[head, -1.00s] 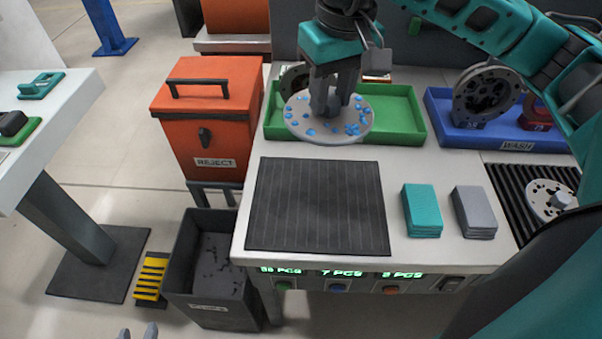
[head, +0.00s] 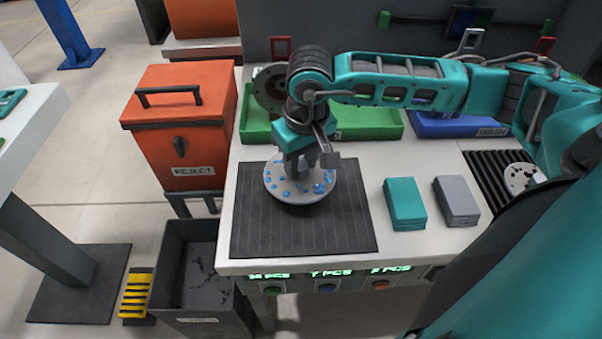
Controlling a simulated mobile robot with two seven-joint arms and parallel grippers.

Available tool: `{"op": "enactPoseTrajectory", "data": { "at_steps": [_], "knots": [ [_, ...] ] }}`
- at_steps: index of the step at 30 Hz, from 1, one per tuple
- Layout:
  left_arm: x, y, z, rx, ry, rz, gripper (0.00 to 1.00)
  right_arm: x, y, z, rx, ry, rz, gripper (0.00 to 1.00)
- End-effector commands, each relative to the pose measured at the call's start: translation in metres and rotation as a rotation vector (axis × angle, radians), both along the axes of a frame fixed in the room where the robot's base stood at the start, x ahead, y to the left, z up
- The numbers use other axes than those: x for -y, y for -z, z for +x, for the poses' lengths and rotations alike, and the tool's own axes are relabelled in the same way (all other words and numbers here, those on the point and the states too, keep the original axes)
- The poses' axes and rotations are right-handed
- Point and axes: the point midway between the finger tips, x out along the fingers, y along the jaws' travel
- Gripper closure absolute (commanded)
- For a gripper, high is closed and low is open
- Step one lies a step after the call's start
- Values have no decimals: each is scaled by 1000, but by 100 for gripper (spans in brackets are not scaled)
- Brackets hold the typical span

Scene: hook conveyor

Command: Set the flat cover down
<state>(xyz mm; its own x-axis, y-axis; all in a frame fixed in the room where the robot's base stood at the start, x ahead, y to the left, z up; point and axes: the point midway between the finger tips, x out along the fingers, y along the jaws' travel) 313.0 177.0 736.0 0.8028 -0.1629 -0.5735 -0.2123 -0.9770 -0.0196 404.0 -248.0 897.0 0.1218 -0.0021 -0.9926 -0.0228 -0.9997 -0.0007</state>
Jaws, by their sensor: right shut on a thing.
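The flat cover (head: 300,193) is a round grey disc with blue spots on its face. My right gripper (head: 303,172) is shut on it from above, near its middle. The cover is over the dark ribbed mat (head: 345,225), towards the mat's back. I cannot tell whether it touches the mat or hangs just above it. My left gripper is not in view.
A green tray (head: 375,124) stands behind the mat, with a dark round part at its left end. A blue WASH tray (head: 440,127) is at the back right. Teal (head: 405,203) and grey (head: 456,201) stacks lie right of the mat. An orange REJECT bin (head: 180,125) stands left.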

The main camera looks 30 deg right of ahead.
Motion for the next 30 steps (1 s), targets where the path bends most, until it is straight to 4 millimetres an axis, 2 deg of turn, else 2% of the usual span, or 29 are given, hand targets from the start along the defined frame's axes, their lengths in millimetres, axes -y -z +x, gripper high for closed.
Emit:
{"op": "enactPoseTrajectory", "data": {
  "at_steps": [9,21,22,30],
  "knots": [
    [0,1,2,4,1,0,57,0,39,0,-2,0,0,100],
    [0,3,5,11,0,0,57,0,45,0,1,-1,0,100],
    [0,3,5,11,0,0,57,0,46,-1,-1,-1,-1,64],
    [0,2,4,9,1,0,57,0,45,-1,-2,0,-1,40]
  ]
}}
